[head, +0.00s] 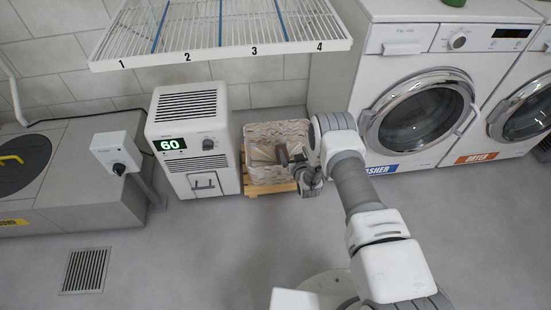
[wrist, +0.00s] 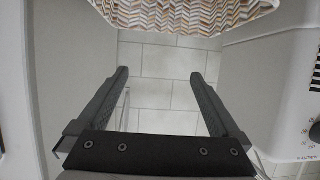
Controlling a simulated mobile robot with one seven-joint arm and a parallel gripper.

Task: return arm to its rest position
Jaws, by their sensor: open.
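My arm reaches forward from the lower right in the head view. My gripper (head: 296,164) is in front of a chevron-patterned basket (head: 290,132) and hides part of it. In the wrist view my gripper (wrist: 160,75) has its two fingers wide apart with nothing between them. The patterned basket also shows at the top of the wrist view (wrist: 185,14), beyond the fingertips.
The basket stands on a wooden pallet (head: 262,189). A white appliance reading 60 (head: 190,145) is left of it. A washer (head: 380,70) is to the right. A numbered wire shelf (head: 220,30) hangs above. Grey floor (head: 190,250) with a drain grate (head: 85,270) is clear.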

